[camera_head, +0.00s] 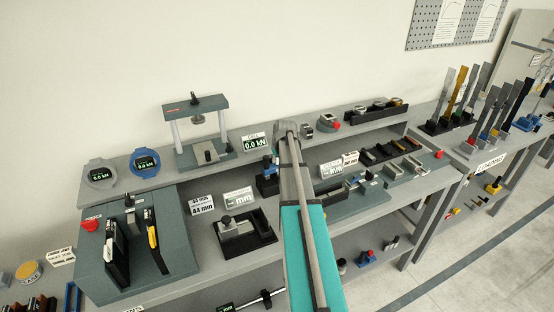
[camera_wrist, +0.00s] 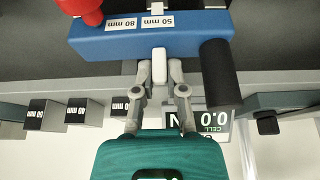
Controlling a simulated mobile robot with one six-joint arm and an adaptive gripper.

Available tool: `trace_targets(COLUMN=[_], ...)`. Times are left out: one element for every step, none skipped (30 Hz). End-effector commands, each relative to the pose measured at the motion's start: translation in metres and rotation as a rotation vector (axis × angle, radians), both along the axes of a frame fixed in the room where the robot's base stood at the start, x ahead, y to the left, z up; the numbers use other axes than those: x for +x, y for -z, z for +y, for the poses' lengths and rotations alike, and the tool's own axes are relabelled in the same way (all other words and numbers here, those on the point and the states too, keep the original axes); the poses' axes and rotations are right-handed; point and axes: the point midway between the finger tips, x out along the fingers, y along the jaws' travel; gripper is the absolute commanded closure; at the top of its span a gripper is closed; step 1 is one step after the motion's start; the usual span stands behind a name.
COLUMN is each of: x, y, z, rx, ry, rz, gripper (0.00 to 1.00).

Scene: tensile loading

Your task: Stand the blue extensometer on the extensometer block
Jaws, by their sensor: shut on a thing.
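The blue extensometer (camera_wrist: 110,45) spans the upper part of the wrist view as a long blue bar. It has "80 mm" and "50 mm" labels, a red knob at its left end and a black cylinder at its right. My gripper (camera_wrist: 160,66) is shut on a pale tab at the middle of the bar's near edge. In the head view my teal arm hides the gripper. A small blue-and-black piece (camera_head: 267,172) shows left of the arm; I cannot tell if it is the extensometer. I cannot identify the extensometer block with certainty.
Labelled gauge blocks (camera_wrist: 76,112) and the cell display (camera_wrist: 208,122) lie beyond the gripper in the wrist view. In the head view the test frame (camera_head: 196,135) stands on the raised shelf. A black tray (camera_head: 243,240) and a grey fixture (camera_head: 140,240) are left of my arm.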

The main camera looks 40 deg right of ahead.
Motion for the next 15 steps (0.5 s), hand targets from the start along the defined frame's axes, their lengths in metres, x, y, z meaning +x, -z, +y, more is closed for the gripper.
trace_targets(x=[0.0001,0.0001,0.0000,0.0001,0.0000,-0.0003,-0.0003,-0.0005,-0.0004,-0.0004,-0.0004,-0.0005,-0.0005,-0.0005,-0.0004], y=[0.0013,0.0018,0.0025,0.0031,0.0037,0.0044,0.0049,0.0054,0.0061,0.0066,0.0071,0.0078,0.0083,0.0089,0.0095], z=[-0.0001,-0.0001,-0.0001,-0.0001,-0.0001,-0.0006,-0.0009,-0.0009,-0.0009,-0.0009,-0.0009,-0.0009,-0.0009,-0.0009,-0.0009], rx=[0.000,0.000,0.000,0.000,0.000,0.000,0.000,-0.001,-0.001,-0.001,-0.001,-0.001,-0.001,-0.001,-0.001], ry=[0.000,0.000,0.000,0.000,0.000,0.001,0.001,0.001,0.001,0.001,0.001,0.001,0.001,0.001,0.001], rz=[0.000,0.000,0.000,0.000,0.000,0.000,0.000,0.000,0.000,0.000,0.000,0.000,0.000,0.000,0.000], gripper=[1.00,1.00,1.00,1.00,1.00,1.00,1.00,1.00,1.00,1.00,1.00,1.00,1.00,1.00,1.00])
